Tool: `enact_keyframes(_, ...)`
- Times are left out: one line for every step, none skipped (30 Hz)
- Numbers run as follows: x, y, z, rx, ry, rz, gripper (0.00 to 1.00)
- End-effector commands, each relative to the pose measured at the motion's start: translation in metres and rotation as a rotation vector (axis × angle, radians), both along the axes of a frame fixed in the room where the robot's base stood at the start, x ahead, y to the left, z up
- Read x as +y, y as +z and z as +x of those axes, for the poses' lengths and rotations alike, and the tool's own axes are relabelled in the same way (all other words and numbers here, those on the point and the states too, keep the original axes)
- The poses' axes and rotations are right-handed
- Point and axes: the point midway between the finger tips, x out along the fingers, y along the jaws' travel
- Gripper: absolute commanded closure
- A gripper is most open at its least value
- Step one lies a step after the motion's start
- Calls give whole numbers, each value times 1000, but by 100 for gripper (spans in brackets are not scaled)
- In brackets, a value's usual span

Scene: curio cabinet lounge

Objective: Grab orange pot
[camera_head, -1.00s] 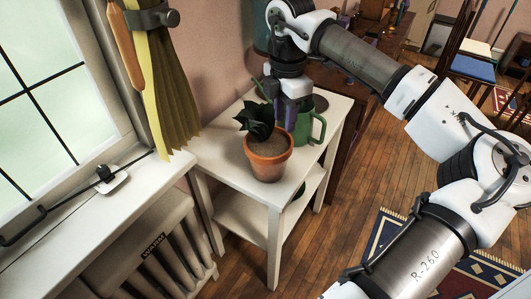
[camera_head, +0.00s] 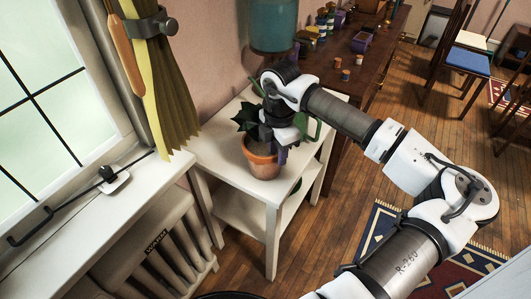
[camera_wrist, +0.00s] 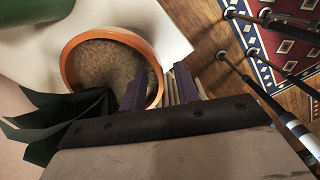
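The orange pot (camera_head: 260,164), with soil and a dark-leaved plant, stands upright on the white side table (camera_head: 215,148). In the wrist view the pot (camera_wrist: 70,62) shows its round rim and brown soil, with dark leaves (camera_wrist: 60,115) at the lower left. My gripper (camera_head: 275,150) is low over the pot's right side and hides part of it. In the wrist view my gripper (camera_wrist: 159,90) is open, one purple finger over the soil inside the rim and the other outside the pot. The rim passes between them; I see no clear grip.
A green watering can (camera_head: 313,130) stands close behind the pot, partly hidden by my arm. A teal lampshade (camera_head: 272,25) hangs behind the table. The window sill and yellow curtain (camera_head: 160,85) are at left. A dark wooden table (camera_head: 375,65) with small jars is behind.

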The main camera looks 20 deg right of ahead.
Motion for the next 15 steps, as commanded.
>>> enact_keyframes(0, 0, 0, 0, 0, 0, 69)
enact_keyframes(0, 0, 0, 0, 0, 0, 69)
enact_keyframes(0, 0, 0, 0, 0, 0, 70)
enact_keyframes(0, 0, 0, 0, 0, 0, 74)
enact_keyframes(0, 0, 0, 0, 0, 0, 78)
enact_keyframes(0, 0, 0, 0, 0, -1, 83)
enact_keyframes(0, 0, 0, 0, 0, -1, 87)
enact_keyframes(0, 0, 0, 0, 0, -1, 91)
enact_keyframes(0, 0, 0, 0, 0, -1, 96)
enact_keyframes(0, 0, 0, 0, 0, -1, 100)
enact_keyframes(0, 0, 0, 0, 0, -1, 100)
enact_keyframes(0, 0, 0, 0, 0, -1, 100)
enact_keyframes(0, 0, 0, 0, 0, -1, 100)
enact_keyframes(0, 0, 0, 0, 0, -1, 100)
enact_keyframes(0, 0, 0, 0, 0, -1, 100)
